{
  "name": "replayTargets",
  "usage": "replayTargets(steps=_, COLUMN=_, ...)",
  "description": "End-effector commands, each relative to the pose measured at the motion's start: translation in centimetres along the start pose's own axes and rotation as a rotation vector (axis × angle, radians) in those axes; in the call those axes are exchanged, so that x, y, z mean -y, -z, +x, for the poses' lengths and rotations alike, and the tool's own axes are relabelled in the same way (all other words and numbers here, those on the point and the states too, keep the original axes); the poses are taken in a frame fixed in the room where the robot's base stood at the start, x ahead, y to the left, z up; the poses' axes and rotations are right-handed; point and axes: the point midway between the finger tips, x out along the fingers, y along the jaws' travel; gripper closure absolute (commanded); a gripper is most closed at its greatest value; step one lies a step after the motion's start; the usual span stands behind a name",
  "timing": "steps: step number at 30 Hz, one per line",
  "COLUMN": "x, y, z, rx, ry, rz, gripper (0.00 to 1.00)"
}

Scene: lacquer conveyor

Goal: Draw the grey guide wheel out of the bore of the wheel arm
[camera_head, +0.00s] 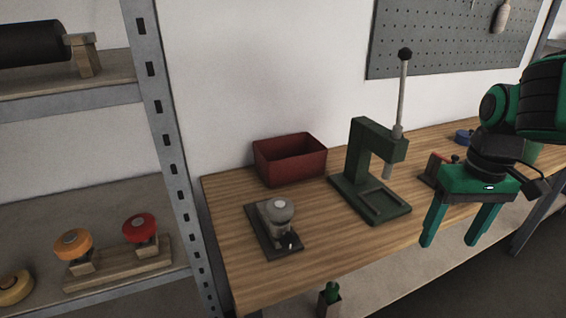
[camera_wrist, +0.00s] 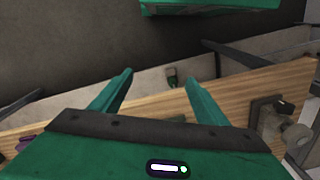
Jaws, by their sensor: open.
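The grey guide wheel (camera_head: 279,209) sits on top of a small holder at the front left of the wooden bench in the head view. Below it is a grey body, seemingly the wheel arm (camera_head: 284,239), on a dark flat plate (camera_head: 263,232). The bore is hidden under the wheel. My gripper (camera_head: 448,241) is open and empty, fingers pointing down, well to the right of the wheel and near the bench's front edge. Its fingers also show in the wrist view (camera_wrist: 159,75).
A green press (camera_head: 364,165) with a tall lever stands between the wheel and my gripper. A red bin (camera_head: 290,160) is behind the wheel. Shelves with orange (camera_head: 73,243) and red (camera_head: 139,228) wheels stand left.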

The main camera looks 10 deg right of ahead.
Motion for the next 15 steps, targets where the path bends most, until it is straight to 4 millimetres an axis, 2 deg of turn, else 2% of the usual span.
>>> replayTargets(steps=1, x=2.4, y=2.4, z=-1.2, rx=-0.005, ry=0.003, rz=-0.165, gripper=0.32)
replayTargets(steps=3, x=6.3, y=5.3, z=-2.7, rx=-0.013, ry=0.013, rz=-0.414, gripper=0.32)
replayTargets(steps=5, x=10.1, y=7.2, z=-3.9, rx=-0.017, ry=0.024, rz=-0.632, gripper=0.32)
replayTargets(steps=6, x=12.7, y=8.3, z=-4.7, rx=-0.021, ry=0.032, rz=-0.773, gripper=0.32)
replayTargets(steps=9, x=19.1, y=9.9, z=-6.3, rx=-0.031, ry=0.053, rz=-1.106, gripper=0.32)
replayTargets(steps=12, x=24.5, y=10.3, z=-7.5, rx=-0.04, ry=0.075, rz=-1.383, gripper=0.32)
replayTargets(steps=15, x=28.6, y=10.2, z=-8.3, rx=-0.05, ry=0.094, rz=-1.591, gripper=0.32)
